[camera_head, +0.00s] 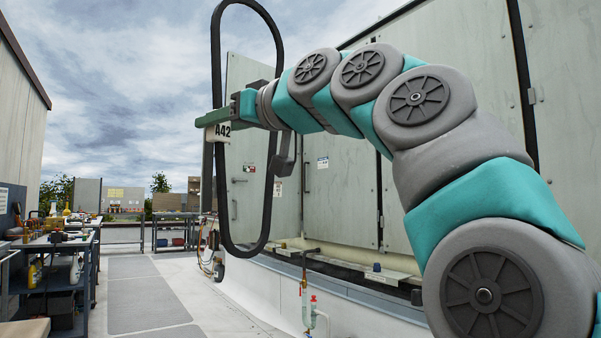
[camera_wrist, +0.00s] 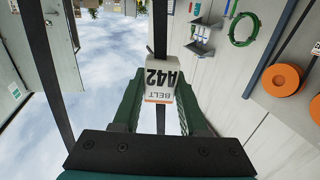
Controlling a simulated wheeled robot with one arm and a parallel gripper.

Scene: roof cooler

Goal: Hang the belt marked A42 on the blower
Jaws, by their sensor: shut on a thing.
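The belt (camera_head: 216,65), a long black loop, hangs upright in the air in the head view. A white tag (camera_head: 222,131) marked A42 is on it. My gripper (camera_head: 208,119), with green fingers, is shut on the belt at its left strand beside the tag. In the wrist view the tag (camera_wrist: 162,80) reads BELT A42 upside down between the fingers, and the belt (camera_wrist: 160,25) runs up past it. The belt's other strand (camera_wrist: 45,75) passes at the left. I cannot make out the blower in either view.
A large grey cabinet (camera_head: 345,190) stands to the right, with a panel (camera_head: 247,150) behind the belt. A pipe with a valve (camera_head: 305,285) rises before it. A workbench (camera_head: 55,243) with tools stands left. The grey walkway (camera_head: 135,290) between is clear.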

